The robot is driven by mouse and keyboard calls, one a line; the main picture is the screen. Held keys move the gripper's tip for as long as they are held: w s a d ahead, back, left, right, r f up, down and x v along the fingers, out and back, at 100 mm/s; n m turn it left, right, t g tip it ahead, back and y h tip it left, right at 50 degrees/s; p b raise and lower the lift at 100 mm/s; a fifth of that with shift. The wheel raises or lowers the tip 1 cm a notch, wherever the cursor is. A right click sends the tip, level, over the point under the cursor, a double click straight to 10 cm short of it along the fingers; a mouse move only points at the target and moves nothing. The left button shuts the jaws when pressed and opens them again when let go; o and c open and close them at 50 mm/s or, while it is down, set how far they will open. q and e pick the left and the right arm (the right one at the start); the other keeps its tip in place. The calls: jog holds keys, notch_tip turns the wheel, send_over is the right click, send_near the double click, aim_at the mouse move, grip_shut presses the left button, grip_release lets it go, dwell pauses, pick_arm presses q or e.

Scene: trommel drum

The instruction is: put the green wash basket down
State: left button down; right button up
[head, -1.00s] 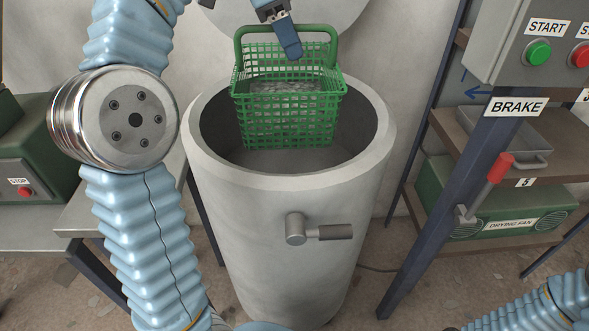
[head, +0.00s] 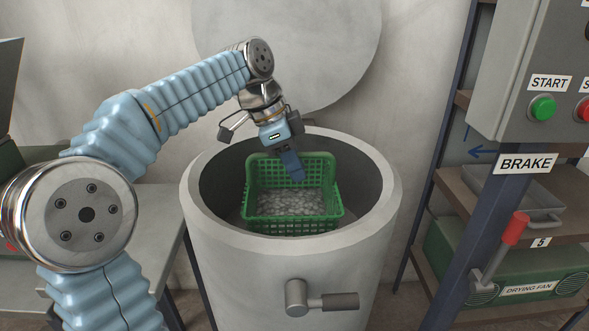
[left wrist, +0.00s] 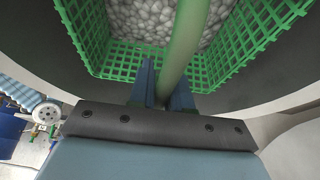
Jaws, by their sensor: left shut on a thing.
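The green wash basket (head: 295,215) holds many grey pebble-like pieces and sits inside the mouth of the round grey drum (head: 200,225), below its rim. Its front wall and contents show; its underside is hidden by the drum, so I cannot tell whether it rests on anything. My left gripper (head: 292,168) reaches in from above at the basket's back part. In the left wrist view the two blue fingers (left wrist: 163,88) are shut on the basket's green handle (left wrist: 186,40), with mesh walls on both sides. My right gripper is not in view.
A large round grey disc (head: 290,50) stands behind the drum. A valve-like handle (head: 320,298) sticks out of the drum's front. At the right are a control box with a green START button (head: 542,107), a red-tipped BRAKE lever (head: 515,228) and shelves with a drying fan (head: 530,288).

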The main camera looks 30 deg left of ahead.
pick_arm(q)
jog(key=shift+f, duration=0.1)
jog(key=shift+f+b, duration=0.4)
jog(key=shift+f, duration=0.1)
jog(key=c, duration=1.1)
grip_release()
jog(key=shift+o, duration=0.2)
jog(key=p+v, duration=0.4)
jog(key=v, duration=0.9)
jog(key=shift+d+r, duration=0.1)
jog(key=shift+d, duration=0.05)
